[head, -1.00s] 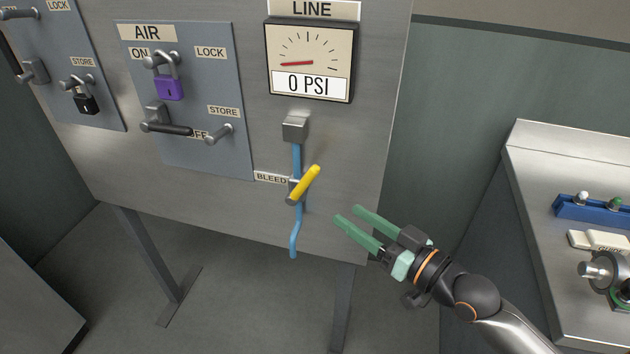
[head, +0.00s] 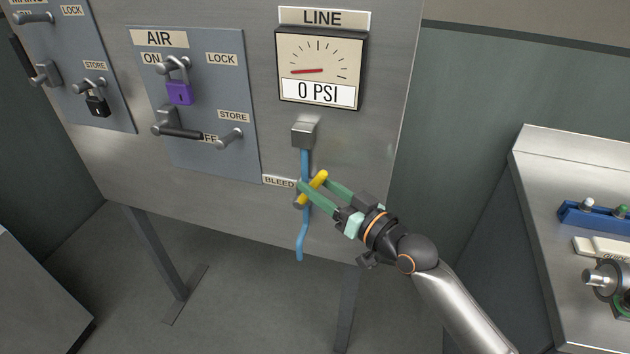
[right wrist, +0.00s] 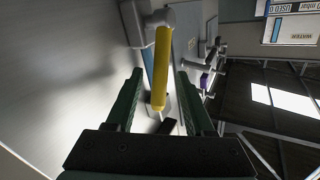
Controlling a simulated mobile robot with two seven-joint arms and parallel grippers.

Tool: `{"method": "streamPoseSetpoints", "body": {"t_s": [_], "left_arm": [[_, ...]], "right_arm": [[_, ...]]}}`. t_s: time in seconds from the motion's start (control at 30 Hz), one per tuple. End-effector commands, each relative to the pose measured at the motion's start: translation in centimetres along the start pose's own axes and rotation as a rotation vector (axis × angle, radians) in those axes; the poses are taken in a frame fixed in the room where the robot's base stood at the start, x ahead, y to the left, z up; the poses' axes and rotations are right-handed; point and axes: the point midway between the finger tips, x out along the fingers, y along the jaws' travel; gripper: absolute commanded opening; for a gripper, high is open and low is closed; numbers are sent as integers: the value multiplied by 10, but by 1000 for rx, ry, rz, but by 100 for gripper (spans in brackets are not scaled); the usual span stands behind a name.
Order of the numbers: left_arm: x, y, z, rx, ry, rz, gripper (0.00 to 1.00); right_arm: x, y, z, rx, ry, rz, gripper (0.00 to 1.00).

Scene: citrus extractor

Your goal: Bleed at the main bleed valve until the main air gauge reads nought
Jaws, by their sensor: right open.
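The main bleed valve's yellow handle (head: 318,181) sits tilted on a blue pipe (head: 303,238) under the gauge, beside the BLEED label (head: 279,181). The main air gauge (head: 319,68), labelled LINE, reads 0 PSI with its red needle at the low left end. My right gripper (head: 316,183) is open, with its green fingers on either side of the yellow handle. In the right wrist view the handle (right wrist: 161,68) stands between the two open fingers (right wrist: 156,98), with gaps beside it. My left gripper is not in view.
The AIR panel (head: 235,95) carries a purple padlock (head: 179,93) and a black-handled lever (head: 180,133) pointing toward OFF. A black padlock (head: 97,105) hangs at STORE on the panel to its left. A metal bench (head: 535,210) stands at the right.

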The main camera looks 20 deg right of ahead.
Motion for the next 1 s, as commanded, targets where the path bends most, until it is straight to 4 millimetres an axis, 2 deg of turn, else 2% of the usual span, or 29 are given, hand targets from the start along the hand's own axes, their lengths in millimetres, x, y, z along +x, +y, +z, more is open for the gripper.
{"method": "streamPoseSetpoints", "body": {"t_s": [0.17, 0.47, 0.93, 1.0], "left_arm": [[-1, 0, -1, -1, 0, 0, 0], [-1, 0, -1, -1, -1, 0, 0], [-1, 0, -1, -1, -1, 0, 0], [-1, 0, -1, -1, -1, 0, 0]], "right_arm": [[13, 0, -1, 0, 1, 0, 53], [14, 0, 0, -1, 0, 0, 53], [14, 0, 0, 0, 0, 0, 0], [14, 0, 0, 0, 0, 0, 0]]}}
